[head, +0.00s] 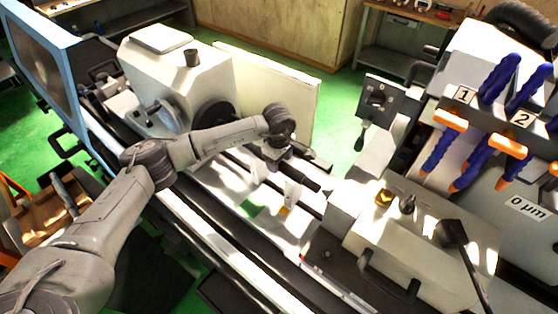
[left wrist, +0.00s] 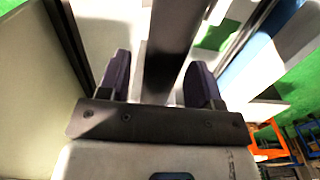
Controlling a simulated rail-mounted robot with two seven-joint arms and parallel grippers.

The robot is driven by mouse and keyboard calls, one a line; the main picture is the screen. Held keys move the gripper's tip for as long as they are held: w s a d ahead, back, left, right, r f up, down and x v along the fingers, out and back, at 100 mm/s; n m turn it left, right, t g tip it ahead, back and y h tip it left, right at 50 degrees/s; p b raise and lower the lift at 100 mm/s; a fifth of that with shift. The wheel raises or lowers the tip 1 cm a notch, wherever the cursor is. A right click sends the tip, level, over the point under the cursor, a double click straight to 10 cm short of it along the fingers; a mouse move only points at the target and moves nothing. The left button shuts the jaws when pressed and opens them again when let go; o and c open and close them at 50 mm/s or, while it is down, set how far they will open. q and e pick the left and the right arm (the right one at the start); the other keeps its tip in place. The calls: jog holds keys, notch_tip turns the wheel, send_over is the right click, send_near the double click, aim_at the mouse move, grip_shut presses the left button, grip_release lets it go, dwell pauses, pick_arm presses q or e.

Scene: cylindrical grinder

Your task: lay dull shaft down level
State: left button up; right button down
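My left gripper (head: 288,166) is low over the grinder's bed, in the middle of the head view. In the left wrist view my two dark purple fingers (left wrist: 158,82) stand well apart. A dark grey bar (left wrist: 172,40) runs lengthwise between them, with a visible gap to the left finger. The bar appears parallel to the dark bed strips, and I cannot tell whether it is the dull shaft or part of the machine. A green patch (head: 252,207) and a yellow patch (head: 284,210) lie below the gripper. My right gripper is not in view.
A white headstock housing (head: 190,82) with a cream panel (head: 285,90) stands behind my left arm. At right are a pale block with a black handle (head: 390,278) and blue coolant hoses with orange nozzles (head: 508,146). A blue-framed door (head: 45,60) stands at far left.

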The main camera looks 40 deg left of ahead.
pick_arm(q)
jog(key=shift+o, duration=0.5)
jog(key=shift+s+f, duration=0.2)
jog(key=shift+f, duration=0.15)
notch_tip(320, 180, up, 14)
jog(key=b, duration=0.1)
jog(key=shift+r+b, duration=0.2)
jog(key=shift+b, duration=0.1)
jog(key=shift+d, duration=0.1)
